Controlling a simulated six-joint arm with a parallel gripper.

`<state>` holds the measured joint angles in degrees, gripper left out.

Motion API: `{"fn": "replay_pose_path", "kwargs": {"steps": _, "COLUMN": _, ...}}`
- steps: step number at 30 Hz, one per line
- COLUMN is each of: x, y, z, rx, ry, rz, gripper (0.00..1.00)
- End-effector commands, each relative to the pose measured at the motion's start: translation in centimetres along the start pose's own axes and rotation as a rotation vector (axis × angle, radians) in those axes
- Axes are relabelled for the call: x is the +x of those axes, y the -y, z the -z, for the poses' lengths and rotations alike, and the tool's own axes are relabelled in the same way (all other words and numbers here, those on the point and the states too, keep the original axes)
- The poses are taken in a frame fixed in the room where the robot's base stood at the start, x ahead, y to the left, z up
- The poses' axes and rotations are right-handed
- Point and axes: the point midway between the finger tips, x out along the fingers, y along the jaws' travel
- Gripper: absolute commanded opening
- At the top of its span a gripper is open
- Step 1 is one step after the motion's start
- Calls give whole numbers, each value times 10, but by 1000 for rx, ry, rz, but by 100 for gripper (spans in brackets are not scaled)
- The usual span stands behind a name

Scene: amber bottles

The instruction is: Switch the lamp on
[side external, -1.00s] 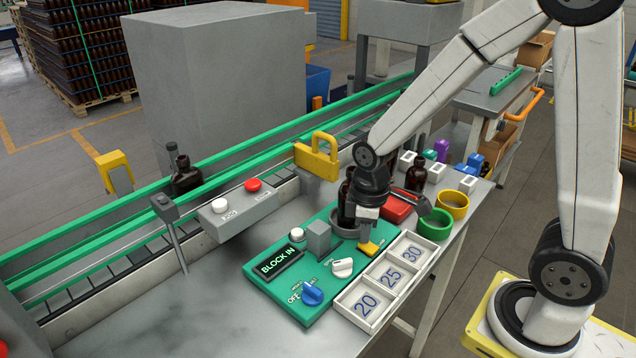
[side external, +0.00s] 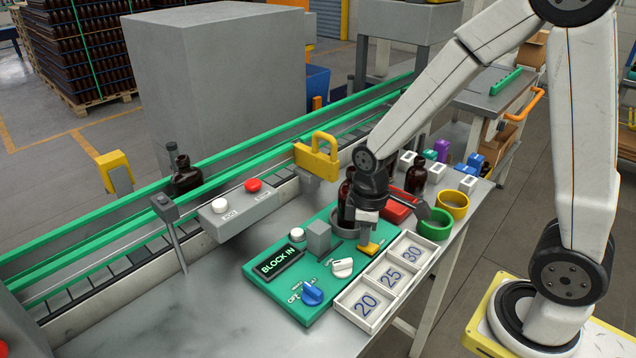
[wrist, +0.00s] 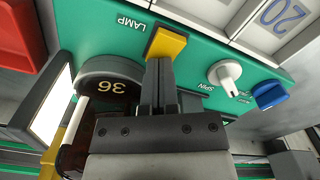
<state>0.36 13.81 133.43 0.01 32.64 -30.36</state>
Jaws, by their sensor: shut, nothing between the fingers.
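The yellow lamp switch (side external: 369,248) is at the right end of the green control panel (side external: 316,312). In the wrist view the yellow switch (wrist: 167,43) sits beside the word LAMP. My gripper (side external: 368,232) points down over it, shut and empty. In the wrist view the closed fingertips (wrist: 159,64) overlap the near edge of the switch; I cannot tell whether they touch. A white panel in a dark frame (wrist: 50,106) stands beside a round base marked 36 (wrist: 112,85). I cannot tell whether it is lit.
A white knob (side external: 342,267), a blue knob (side external: 312,294) and a grey block (side external: 318,237) rise from the panel. A numbered tray (side external: 341,309) lies in front. A dark bottle (side external: 346,203) stands just behind my gripper; another (side external: 416,178) is to the right.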

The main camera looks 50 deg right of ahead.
Motion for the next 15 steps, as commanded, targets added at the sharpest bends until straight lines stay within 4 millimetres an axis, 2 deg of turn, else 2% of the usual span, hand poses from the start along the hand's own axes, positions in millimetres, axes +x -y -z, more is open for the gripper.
{"fn": "replay_pose_path", "kwargs": {"steps": 15, "x": -26, "y": 0, "z": 0, "rx": 0, "ry": 0, "rz": 0, "gripper": 0}}
